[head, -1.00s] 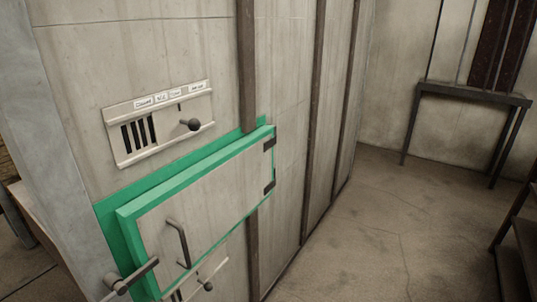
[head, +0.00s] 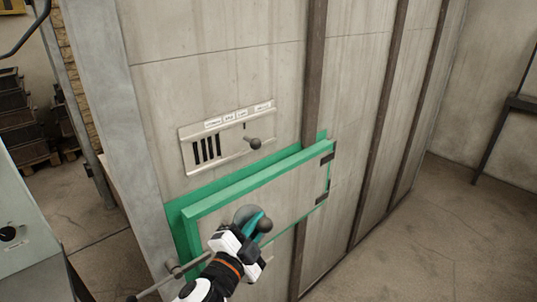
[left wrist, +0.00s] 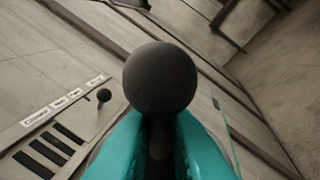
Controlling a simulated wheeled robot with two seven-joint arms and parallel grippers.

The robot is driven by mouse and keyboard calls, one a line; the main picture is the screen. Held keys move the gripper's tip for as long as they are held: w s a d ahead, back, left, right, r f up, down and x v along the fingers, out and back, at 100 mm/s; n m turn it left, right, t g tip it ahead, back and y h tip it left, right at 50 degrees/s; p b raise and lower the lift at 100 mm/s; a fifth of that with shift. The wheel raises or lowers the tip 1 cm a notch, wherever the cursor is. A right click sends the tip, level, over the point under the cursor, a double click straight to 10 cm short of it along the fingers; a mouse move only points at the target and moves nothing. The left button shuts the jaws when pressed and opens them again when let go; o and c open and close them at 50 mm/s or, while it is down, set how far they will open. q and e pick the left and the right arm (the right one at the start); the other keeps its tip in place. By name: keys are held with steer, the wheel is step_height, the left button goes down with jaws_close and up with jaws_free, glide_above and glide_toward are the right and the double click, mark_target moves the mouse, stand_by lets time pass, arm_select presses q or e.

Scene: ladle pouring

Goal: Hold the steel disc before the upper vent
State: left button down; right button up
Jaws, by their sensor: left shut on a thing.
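The upper vent (head: 228,140) is a pale metal plate on the concrete wall with several dark slots, labels and a dark slider knob (head: 255,143). It also shows at the lower left in the left wrist view (left wrist: 50,145). My left gripper (head: 259,221) has teal fingers shut on the stem of a dark ball knob (left wrist: 160,78). I cannot make out the disc in the left wrist view. My right gripper is not in view.
The green-framed door (head: 250,180) with dark hinges lies below the vent; my left arm partly covers it. A grey cabinet (head: 25,215) stands at the left, with dark stacked bins (head: 25,115) behind. Floor at the right (head: 430,240) is clear.

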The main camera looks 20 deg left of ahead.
mark_target(253, 216)
arm_select(q)
steer(key=r+m+h+p, duration=0.1)
steer(key=r+m, duration=0.2)
steer(key=w+a+r+m+h+p, duration=0.1)
steer(key=r+m, duration=0.1)
steer(key=r, duration=0.1)
steer(key=w+a+r+m+t+h+p, duration=0.1)
steer(key=r+m+p, duration=0.1)
steer(key=r+m, duration=0.1)
steer(key=shift+m, duration=0.3)
steer(key=w+a+b, duration=0.2)
steer(key=w+a, duration=0.2)
steer(key=a, duration=0.6)
steer(key=shift+r+b, duration=0.15)
steer(key=shift+b, duration=0.25)
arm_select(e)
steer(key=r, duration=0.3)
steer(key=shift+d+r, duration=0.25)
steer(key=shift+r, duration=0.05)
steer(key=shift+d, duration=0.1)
arm_select(q)
steer(key=shift+d, duration=0.1)
stand_by(3.4)
